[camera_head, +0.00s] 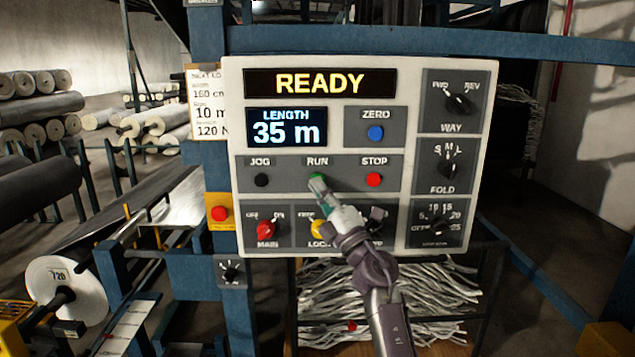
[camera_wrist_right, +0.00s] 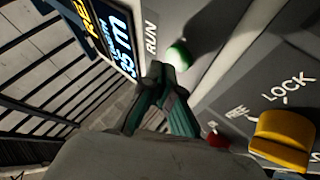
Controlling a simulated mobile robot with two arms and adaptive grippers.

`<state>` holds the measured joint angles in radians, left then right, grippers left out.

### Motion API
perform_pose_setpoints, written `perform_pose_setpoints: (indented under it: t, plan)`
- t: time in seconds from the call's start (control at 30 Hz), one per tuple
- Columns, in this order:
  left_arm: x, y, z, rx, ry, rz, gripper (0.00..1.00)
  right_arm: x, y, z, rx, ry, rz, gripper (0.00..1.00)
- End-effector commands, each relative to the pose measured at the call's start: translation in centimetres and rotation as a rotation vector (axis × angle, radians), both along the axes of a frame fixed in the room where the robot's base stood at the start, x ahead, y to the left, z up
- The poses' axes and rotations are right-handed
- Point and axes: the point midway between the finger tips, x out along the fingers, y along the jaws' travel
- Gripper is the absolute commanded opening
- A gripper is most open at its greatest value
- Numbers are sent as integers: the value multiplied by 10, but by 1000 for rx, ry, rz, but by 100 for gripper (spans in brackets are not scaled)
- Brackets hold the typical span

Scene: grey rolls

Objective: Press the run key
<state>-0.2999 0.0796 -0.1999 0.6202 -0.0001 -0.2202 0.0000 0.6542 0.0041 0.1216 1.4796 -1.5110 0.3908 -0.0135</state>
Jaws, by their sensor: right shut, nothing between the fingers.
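The control panel (camera_head: 412,87) faces me with its display (camera_head: 320,83) reading READY and the length display (camera_head: 287,127) reading 35 m. The green run key (camera_head: 316,178) is under the RUN label, between the black jog key (camera_head: 261,180) and the red stop key (camera_head: 374,180). My right gripper (camera_head: 318,183) is shut and empty, its tips right at the run key and partly over it. In the right wrist view the green run key (camera_wrist_right: 178,55) shows just beyond the fingertips (camera_wrist_right: 165,72); I cannot tell whether they touch. My left gripper is not in view.
Below the keys are the red main knob (camera_head: 266,229) and the yellow lock knob (camera_head: 318,228), partly behind my gripper. The blue zero key (camera_head: 376,133) is above stop. A red button (camera_head: 219,214) on a yellow box sits left of the panel.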

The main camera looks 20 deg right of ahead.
Motion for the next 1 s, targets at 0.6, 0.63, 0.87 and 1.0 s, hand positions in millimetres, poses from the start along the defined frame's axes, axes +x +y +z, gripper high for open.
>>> perform_pose_setpoints:
  t: [0.6, 0.63, 0.87, 1.0]
  plan:
    - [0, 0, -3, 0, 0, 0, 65, 5, -1, 0, 1, -1, 1, 0]
    - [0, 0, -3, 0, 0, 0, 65, 5, -1, 0, 1, -1, 1, 0]
    - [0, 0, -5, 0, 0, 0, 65, 8, -2, 0, 0, 0, 0, 0]
    - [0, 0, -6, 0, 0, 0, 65, 9, -3, 0, -1, -1, 0, 0]
